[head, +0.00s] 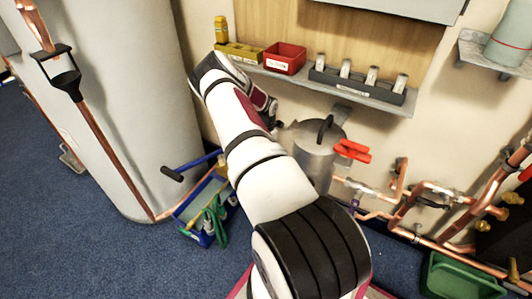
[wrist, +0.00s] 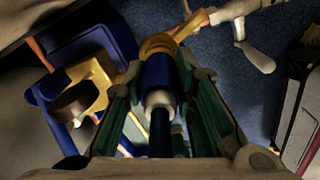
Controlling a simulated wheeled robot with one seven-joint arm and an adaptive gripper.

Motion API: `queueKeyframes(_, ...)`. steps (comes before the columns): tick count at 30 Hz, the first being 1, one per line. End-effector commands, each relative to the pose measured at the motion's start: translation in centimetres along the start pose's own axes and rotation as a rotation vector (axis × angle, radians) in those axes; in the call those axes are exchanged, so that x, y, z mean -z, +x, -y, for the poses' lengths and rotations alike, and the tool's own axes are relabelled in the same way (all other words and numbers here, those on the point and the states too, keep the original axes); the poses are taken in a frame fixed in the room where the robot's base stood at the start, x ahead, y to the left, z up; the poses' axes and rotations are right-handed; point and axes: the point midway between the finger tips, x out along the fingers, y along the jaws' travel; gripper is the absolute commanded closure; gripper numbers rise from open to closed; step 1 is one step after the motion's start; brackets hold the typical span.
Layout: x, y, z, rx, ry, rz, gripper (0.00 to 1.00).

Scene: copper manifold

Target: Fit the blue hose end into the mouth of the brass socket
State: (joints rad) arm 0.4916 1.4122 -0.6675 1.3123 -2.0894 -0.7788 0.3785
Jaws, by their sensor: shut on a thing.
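In the wrist view my gripper (wrist: 163,78) has its green-lined fingers closed on both sides of the blue hose end (wrist: 159,72). The hose end has a pale collar, and a dark hose runs from it back toward my palm. A yellow brass ring, seemingly the brass socket (wrist: 158,43), lies straight beyond the hose end's tip and is lined up with it. The tip overlaps the ring in this view; I cannot tell whether it touches or is inside the mouth. In the head view my arm hides the gripper, the hose end and the socket.
A blue tray (head: 187,219) with green cord stands on the floor by the white tank (head: 130,110). A grey pot (head: 318,158) and copper pipes (head: 400,200) are right of my arm. A shelf (head: 390,104) with bins is above.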

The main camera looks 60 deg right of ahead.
Motion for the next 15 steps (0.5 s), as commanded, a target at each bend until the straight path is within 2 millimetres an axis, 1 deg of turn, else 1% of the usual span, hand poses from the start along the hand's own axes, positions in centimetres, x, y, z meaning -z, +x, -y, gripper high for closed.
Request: queueKeyframes(15, -0.02, 0.95, -0.02, 0.000, -0.001, 0.001, 1.00)
